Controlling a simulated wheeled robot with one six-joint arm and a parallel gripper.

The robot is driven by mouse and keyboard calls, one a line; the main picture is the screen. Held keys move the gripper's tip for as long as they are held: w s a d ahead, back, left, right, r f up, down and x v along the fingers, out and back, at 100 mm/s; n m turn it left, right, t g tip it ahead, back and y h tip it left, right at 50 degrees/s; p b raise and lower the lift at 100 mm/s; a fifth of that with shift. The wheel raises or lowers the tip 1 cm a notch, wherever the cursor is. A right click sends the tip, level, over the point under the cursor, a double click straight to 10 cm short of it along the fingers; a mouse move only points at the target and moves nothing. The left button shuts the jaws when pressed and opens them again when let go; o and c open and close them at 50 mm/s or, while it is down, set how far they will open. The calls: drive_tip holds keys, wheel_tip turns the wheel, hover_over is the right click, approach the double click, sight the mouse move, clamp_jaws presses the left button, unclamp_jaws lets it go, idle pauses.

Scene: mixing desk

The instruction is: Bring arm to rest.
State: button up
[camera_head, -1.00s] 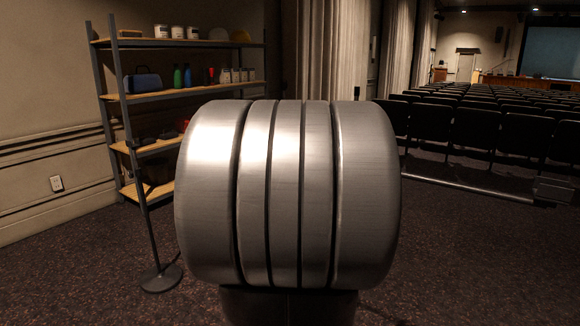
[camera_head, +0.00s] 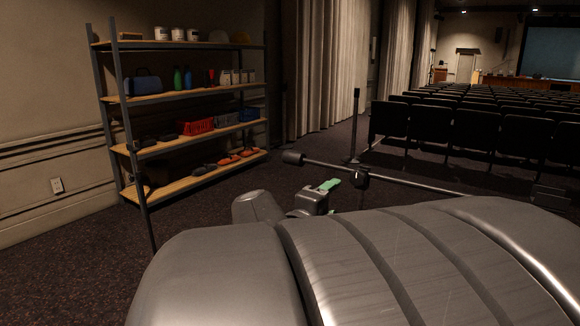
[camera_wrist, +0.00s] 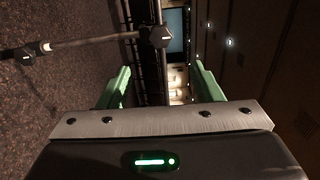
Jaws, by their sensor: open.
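My arm's large grey metal links fill the lower middle and right of the head view.
A dark boom pole (camera_head: 415,185) with a clamp (camera_head: 361,178) runs just beyond my gripper; it also crosses the wrist view (camera_wrist: 95,41). A loaded shelf rack (camera_head: 190,90) stands at left. Rows of dark seats (camera_head: 465,130) stand at right. Carpet (camera_head: 80,255) is clear at lower left.

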sight(357, 181)
drive_tip(key=b+x, duration=0.2)
drive_tip(key=x, duration=1.1)
drive_tip(key=shift+w+d+f, duration=0.1)
drive_tip(key=shift+w+d, duration=0.1)
drive_tip(key=shift+d, duration=0.05)
drive_tip(key=shift+a+r+n+p, duration=0.1)
drive_tip(key=shift+r+n+p, duration=0.15)
drive_tip(key=shift+n+p, duration=0.35)
drive_tip(key=shift+s+r+n+p, duration=0.15)
drive_tip(key=shift+n+p, duration=0.2)
drive_tip(key=shift+n, duration=0.35)
drive_tip(key=n+p, duration=0.3)
drive_tip(key=n, duration=0.2)
drive_tip(key=shift+n+p, duration=0.3)
drive_tip(key=shift+p, duration=0.05)
drive_tip(key=n+p, duration=0.4)
drive_tip(key=n, duration=0.1)
drive_tip(key=shift+n, duration=0.4)
drive_tip(key=n+p, duration=0.1)
drive_tip(key=n, duration=0.1)
drive_tip(key=n+p, duration=0.1)
drive_tip(key=shift+a+f+n+p, duration=0.1)
drive_tip(key=shift+f+n+p, duration=0.2)
drive_tip(key=shift+n, duration=0.1)
drive_tip(key=shift+r, duration=0.15)
